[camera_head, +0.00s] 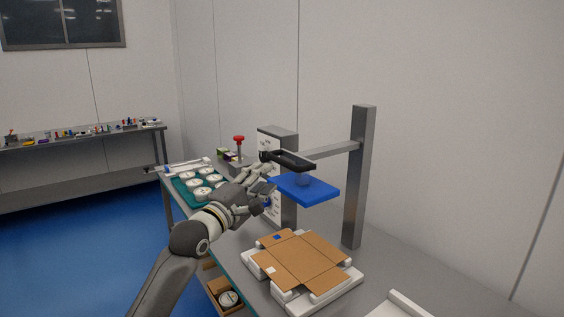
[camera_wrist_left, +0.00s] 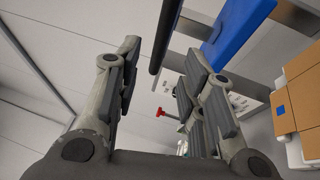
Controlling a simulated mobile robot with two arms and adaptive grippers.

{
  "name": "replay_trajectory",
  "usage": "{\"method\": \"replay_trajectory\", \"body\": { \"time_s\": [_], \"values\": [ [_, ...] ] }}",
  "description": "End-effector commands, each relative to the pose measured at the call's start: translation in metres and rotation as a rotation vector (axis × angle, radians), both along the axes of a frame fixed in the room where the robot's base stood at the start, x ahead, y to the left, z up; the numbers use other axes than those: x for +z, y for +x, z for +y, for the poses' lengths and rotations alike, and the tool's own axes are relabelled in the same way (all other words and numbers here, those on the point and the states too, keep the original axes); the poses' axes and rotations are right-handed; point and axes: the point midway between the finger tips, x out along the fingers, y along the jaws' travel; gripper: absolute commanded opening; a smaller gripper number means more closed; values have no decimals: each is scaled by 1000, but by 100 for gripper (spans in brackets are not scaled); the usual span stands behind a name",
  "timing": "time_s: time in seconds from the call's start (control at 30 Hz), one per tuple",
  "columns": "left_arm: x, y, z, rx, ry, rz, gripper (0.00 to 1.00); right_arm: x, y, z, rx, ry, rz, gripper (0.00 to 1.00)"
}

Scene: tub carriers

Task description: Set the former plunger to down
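The former plunger is a flat blue plate (camera_head: 308,191) with a black loop handle (camera_head: 290,160) above and to its left. It is raised on an arm from a grey post (camera_head: 360,190), well above the cardboard blank (camera_head: 300,262). My left gripper (camera_head: 264,187) is beside the plate's left end, just below the handle in the head view. In the left wrist view its fingers (camera_wrist_left: 160,65) are spread wide. The black handle bar (camera_wrist_left: 165,35) shows between the fingertips; I cannot tell whether it touches them. The blue plate (camera_wrist_left: 238,32) is right of it. My right gripper is not in view.
The blank lies on a white former base (camera_head: 335,288). A green tray (camera_head: 183,193) of white tubs and a red-topped device (camera_head: 238,150) stand farther left.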

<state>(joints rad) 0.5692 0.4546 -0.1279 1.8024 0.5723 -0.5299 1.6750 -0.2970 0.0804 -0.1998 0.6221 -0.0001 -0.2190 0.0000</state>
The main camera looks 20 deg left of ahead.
Motion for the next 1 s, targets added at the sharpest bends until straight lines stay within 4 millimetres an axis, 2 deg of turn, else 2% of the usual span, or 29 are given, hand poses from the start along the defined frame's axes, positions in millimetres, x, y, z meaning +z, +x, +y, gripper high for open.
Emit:
{"method": "replay_trajectory", "body": {
  "time_s": [0.5, 0.73, 1.0],
  "values": [
    [15, 72, -20, 2, 4, 1, 37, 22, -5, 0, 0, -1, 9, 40],
    [16, 88, -24, 2, 5, 1, 37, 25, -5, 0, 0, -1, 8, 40],
    [16, 92, -25, 2, 5, 1, 37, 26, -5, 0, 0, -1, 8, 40]
  ]
}}
